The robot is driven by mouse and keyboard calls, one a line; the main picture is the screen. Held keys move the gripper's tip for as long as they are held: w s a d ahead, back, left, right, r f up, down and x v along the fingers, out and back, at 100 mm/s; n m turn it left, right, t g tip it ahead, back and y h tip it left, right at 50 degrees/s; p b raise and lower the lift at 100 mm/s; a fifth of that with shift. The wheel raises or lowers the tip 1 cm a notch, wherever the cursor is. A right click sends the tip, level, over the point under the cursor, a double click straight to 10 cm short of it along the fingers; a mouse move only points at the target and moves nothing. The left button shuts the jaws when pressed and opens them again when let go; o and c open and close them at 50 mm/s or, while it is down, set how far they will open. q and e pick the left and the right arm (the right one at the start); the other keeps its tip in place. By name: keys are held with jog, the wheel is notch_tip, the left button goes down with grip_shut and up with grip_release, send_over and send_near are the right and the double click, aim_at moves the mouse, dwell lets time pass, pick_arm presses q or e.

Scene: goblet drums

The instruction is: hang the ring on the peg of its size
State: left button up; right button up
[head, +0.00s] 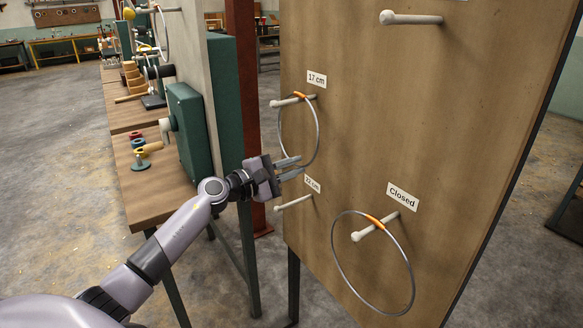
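A thin grey metal ring with an orange mark (300,95) hangs on the pale peg (283,102) beside the "17 cm" label (317,80). A larger-looking ring with an orange mark (374,221) hangs on the peg (361,235) under the "Closed" label (402,196). My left gripper (302,165) is at the lower edge of the ring on the 17 cm peg. Its fingers are apart; I cannot tell if they touch the ring. Below it is a bare peg (291,203); its label (313,184) is hard to read. My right gripper is not in view.
The pegs stand out from an upright wooden board (400,110). A bare peg (410,19) is near its top. A wooden bench (160,185) with a green box (190,128) and coloured rings (147,148) stands left of the board. A red post (245,90) stands behind.

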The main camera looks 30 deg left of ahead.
pick_arm(q)
jog(key=shift+o, duration=1)
jog(key=b+v, duration=0.2)
jog(key=v, duration=0.5)
jog(key=shift+s, duration=0.1)
